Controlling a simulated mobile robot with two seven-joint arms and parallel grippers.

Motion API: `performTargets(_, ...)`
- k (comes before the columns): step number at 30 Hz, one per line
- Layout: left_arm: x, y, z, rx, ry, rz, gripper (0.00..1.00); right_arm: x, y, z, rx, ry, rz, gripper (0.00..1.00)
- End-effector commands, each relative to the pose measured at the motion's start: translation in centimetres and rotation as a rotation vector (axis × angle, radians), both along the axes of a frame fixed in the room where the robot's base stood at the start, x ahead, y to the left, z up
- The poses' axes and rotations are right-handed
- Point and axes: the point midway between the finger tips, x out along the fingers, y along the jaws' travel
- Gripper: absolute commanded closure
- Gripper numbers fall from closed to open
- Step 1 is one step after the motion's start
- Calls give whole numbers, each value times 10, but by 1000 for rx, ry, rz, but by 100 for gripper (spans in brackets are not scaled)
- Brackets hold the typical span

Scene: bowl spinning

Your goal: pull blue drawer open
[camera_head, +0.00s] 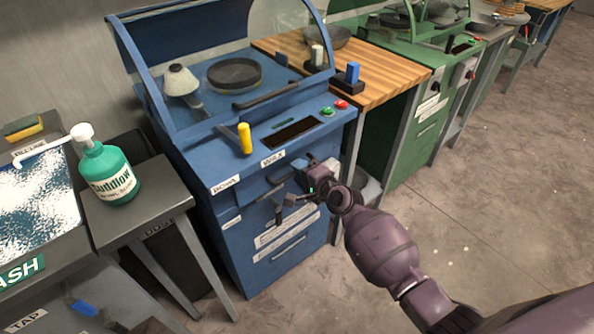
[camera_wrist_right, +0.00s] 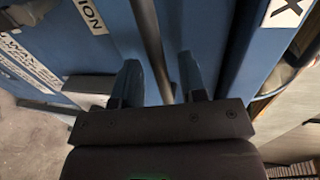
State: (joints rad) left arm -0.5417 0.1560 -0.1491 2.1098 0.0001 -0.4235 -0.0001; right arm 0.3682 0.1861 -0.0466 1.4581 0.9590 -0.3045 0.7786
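The blue machine (camera_head: 235,255) stands in the middle of the head view, with white labels on its front and a lower panel with a thin handle line (camera_head: 289,247). My right gripper (camera_head: 296,194) is at the upper part of this front, below the WAX label. In the right wrist view, my right gripper's two fingers (camera_wrist_right: 160,80) are apart, on either side of a grey bar (camera_wrist_right: 149,35) that looks like a handle. Small gaps show beside the bar, so no firm grip is visible. The blue front (camera_wrist_right: 225,40) lies close behind. My left gripper is out of view.
A grey side table with a green pump bottle (camera_head: 108,175) is to the left. A wooden-topped bench (camera_head: 395,75) and green machine (camera_head: 425,120) are to the right. The floor (camera_head: 480,200) there is clear.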

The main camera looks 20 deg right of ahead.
Motion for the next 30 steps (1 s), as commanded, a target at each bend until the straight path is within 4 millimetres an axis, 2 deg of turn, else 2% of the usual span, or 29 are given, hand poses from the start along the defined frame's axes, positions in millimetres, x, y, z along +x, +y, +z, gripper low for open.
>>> performTargets(5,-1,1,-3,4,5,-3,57,10,4,-3,0,1,0,62)
performTargets(14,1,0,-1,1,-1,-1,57,11,4,-2,0,0,0,62)
performTargets(17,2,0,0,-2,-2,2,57,11,4,-2,0,0,0,74)
performTargets(22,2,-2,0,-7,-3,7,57,11,4,-2,0,0,0,100)
performTargets(30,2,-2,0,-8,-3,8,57,11,4,-2,0,1,0,100)
